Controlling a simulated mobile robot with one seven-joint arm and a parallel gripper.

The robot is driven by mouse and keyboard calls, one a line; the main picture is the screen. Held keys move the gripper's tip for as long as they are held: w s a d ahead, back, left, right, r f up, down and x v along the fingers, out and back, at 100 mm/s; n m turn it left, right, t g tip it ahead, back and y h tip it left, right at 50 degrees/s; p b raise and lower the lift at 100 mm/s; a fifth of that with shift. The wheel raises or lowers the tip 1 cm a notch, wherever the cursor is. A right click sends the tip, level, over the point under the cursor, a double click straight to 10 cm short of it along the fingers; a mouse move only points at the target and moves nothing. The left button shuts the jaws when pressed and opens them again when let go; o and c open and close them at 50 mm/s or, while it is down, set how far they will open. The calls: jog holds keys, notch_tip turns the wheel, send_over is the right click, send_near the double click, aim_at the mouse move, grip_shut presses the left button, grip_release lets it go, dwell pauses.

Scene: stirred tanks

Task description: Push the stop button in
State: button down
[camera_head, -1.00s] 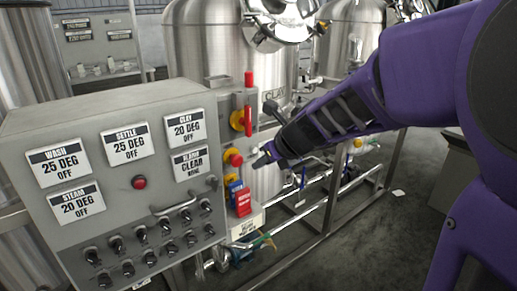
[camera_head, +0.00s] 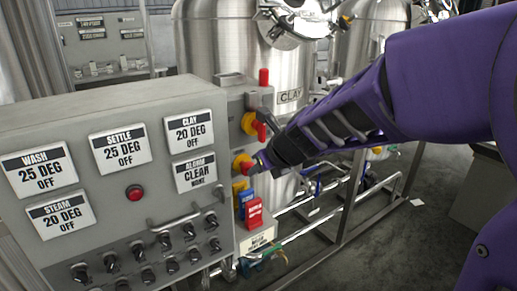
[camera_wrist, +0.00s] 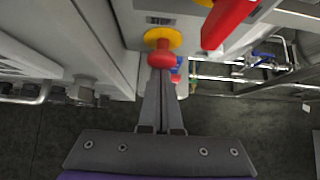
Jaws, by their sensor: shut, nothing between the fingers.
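The stop button is a red mushroom head on a yellow disc, on the side face of the grey control cabinet. In the head view the button (camera_head: 245,165) is partly covered by my gripper (camera_head: 257,168), which comes in from the right. In the wrist view the button (camera_wrist: 159,58) is at the upper middle, straight ahead of my gripper (camera_wrist: 162,72). My gripper's two fingers are shut, with nothing between them. Their tips are at the button's red head and seem to touch it. I cannot tell whether the button is pressed in.
A red-handled rotary switch on a yellow plate (camera_head: 252,124) sits just above the button. Blue and red tags (camera_head: 254,213) hang below. The front panel (camera_head: 120,200) has labels, a red lamp and several black knobs. A steel tank (camera_head: 225,45) stands behind.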

jog(key=shift+w+a+r+p, duration=0.25)
jog(key=shift+w+a+p, duration=0.2)
jog(key=shift+w+p, duration=0.2)
